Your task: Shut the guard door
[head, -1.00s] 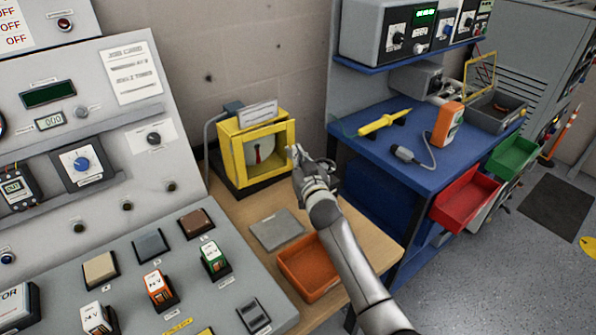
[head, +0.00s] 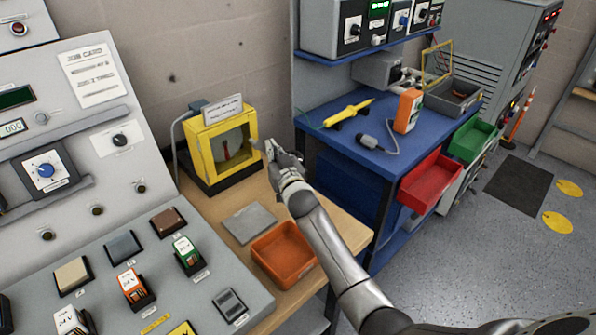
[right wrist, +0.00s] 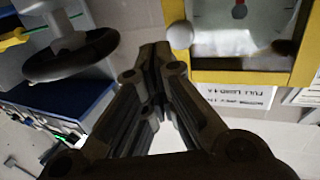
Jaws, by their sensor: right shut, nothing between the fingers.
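The guard door (head: 207,164) is a yellow frame with a clear window on the front of a small yellow box on the bench. It lies close to the box front; I cannot tell whether a thin gap remains. My right gripper (head: 266,150) is shut and empty, just right of the door's right edge. Its fingertips (right wrist: 157,50) are near the knob; contact is unclear. My left gripper is not in view.
An orange tray (head: 283,255) and a grey plate (head: 249,223) lie on the wooden bench before the box. A sloped control panel (head: 110,255) stands at left. A blue bench (head: 345,150) with a yellow tool (head: 349,113) and red bin (head: 430,181) stands at right.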

